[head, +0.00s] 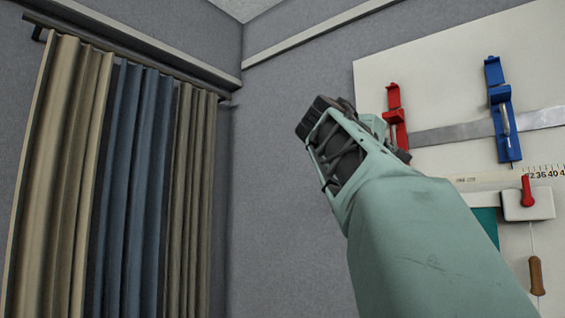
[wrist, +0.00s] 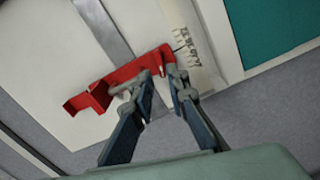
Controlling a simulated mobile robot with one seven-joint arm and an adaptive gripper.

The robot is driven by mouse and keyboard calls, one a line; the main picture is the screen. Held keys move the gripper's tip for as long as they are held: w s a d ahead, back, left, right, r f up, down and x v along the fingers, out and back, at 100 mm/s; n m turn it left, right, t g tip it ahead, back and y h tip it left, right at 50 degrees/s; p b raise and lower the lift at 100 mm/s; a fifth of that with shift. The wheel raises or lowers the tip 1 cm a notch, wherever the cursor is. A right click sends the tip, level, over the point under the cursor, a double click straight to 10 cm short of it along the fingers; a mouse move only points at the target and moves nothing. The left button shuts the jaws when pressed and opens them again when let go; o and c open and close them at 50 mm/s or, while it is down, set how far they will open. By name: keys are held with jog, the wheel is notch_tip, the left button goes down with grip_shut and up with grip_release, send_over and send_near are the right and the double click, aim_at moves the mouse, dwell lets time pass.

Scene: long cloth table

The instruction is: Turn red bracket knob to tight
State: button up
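The red bracket (head: 393,112) is fixed on the pale wall board, across a grey metal strip; its lower part is partly hidden behind my arm in the head view. In the wrist view the red bracket (wrist: 124,78) runs slanting just beyond the fingertips. My gripper (wrist: 160,77) is open, its two fingers apart in front of the bracket's right part. A small pale bit shows between the tips, but I cannot tell whether it is the knob. Whether the fingers touch the bracket is unclear. In the head view the fingertips cannot be made out.
A blue bracket (head: 502,108) with a pale handle sits right of the red one on the metal strip (head: 452,133). Below are a white box with a red lever (head: 527,191) and a brown handle (head: 536,275). Curtains (head: 135,185) hang at left.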

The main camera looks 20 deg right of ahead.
jog(key=shift+p+x, duration=1.9)
jog(key=shift+x, duration=1.05)
grip_shut()
jog(key=shift+f+m+b, duration=0.1)
jog(key=shift+m+b, duration=2.95)
jog(key=shift+m, duration=4.55)
